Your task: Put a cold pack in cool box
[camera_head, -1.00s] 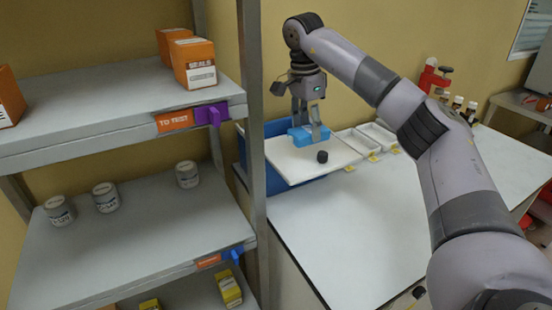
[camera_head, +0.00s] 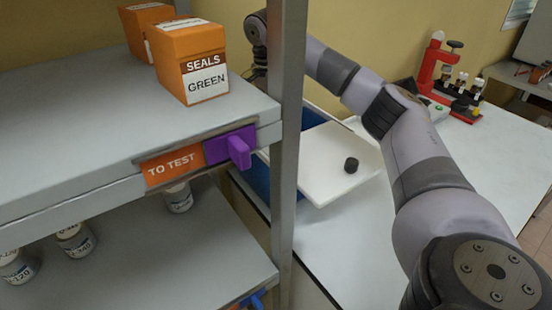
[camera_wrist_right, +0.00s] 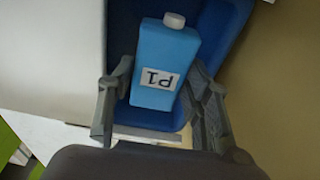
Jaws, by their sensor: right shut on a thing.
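My right gripper (camera_wrist_right: 160,72) is shut on a light blue cold pack (camera_wrist_right: 166,55) marked P1, with one finger on each side of it. In the right wrist view the pack is over or inside the dark blue cool box (camera_wrist_right: 122,28); its exact depth is unclear. In the head view a strip of the cool box (camera_head: 257,181) shows beside the shelf post, and a white lid (camera_head: 325,185) with a black knob lies at its right. The post and shelf hide my right gripper and the pack there. My left gripper is not in view.
A grey shelf post (camera_head: 288,130) stands close in front of the box. The upper shelf (camera_head: 60,110) carries orange seal boxes (camera_head: 190,65); jars (camera_head: 77,240) stand below. A red stand with vials (camera_head: 440,70) is at the back right. The white bench front (camera_head: 350,250) is clear.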

